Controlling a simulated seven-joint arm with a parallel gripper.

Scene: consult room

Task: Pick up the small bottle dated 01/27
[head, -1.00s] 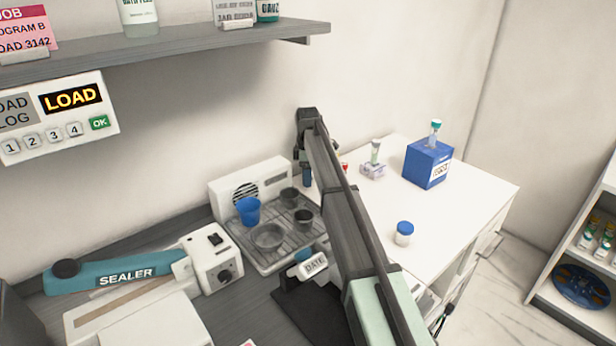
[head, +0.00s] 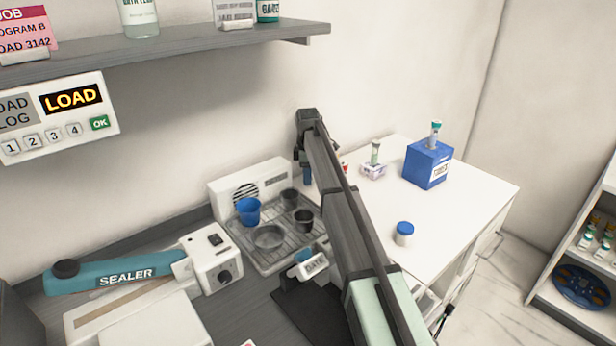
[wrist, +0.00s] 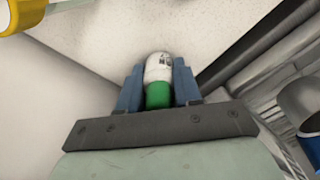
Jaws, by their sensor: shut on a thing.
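My gripper (wrist: 158,82) is shut on a small bottle (wrist: 157,70) in the wrist view, one blue finger on each side. The bottle has a white body with dark print and a green cap; the cap is toward the gripper's palm. The print is too small to read, so I cannot tell its date. In the head view my gripper (head: 306,174) hangs down beside the wall, at the left end of the white cabinet top. The held bottle cannot be made out there.
A vial (head: 375,153) stands in a small pale holder, and another vial (head: 435,133) on a blue box (head: 428,165). A blue-capped jar (head: 404,235) stands nearer. A rack with cups (head: 248,211) lies left of my arm. The right cabinet top is mostly clear.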

